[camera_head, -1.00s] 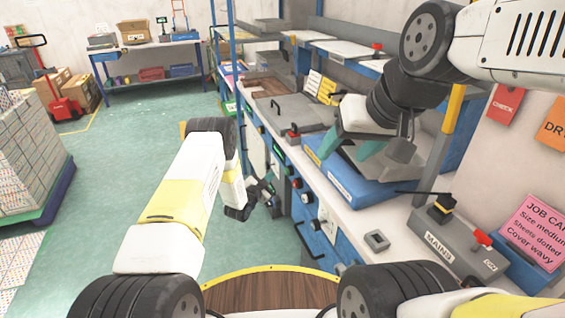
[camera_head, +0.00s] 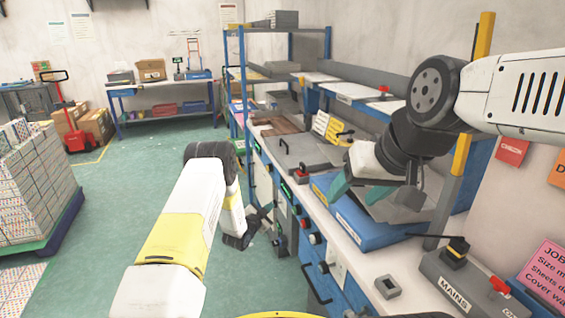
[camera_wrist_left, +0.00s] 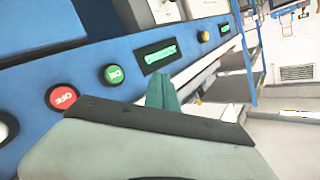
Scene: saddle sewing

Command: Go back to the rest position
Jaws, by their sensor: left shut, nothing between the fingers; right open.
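My left gripper (camera_head: 257,228) hangs low beside the front of the blue workbench, at the end of my white and yellow left arm. Its fingers are small and dark in the head view. In the left wrist view its teal finger (camera_wrist_left: 162,95) shows close to a blue control panel (camera_wrist_left: 40,125); I cannot tell whether it touches. It is shut and empty. My right gripper (camera_head: 362,192) is open, with teal fingers spread, over the grey top of a blue machine (camera_head: 365,225) on the bench. I cannot tell whether its fingers touch the machine.
The panel has a green ON button (camera_wrist_left: 114,75) and a red OFF button (camera_wrist_left: 62,96). A grey MAINS box (camera_head: 460,285) stands at the right. A shelf rack (camera_head: 242,75) rises behind. The green floor (camera_head: 120,195) on the left is open, with a loaded pallet (camera_head: 40,180).

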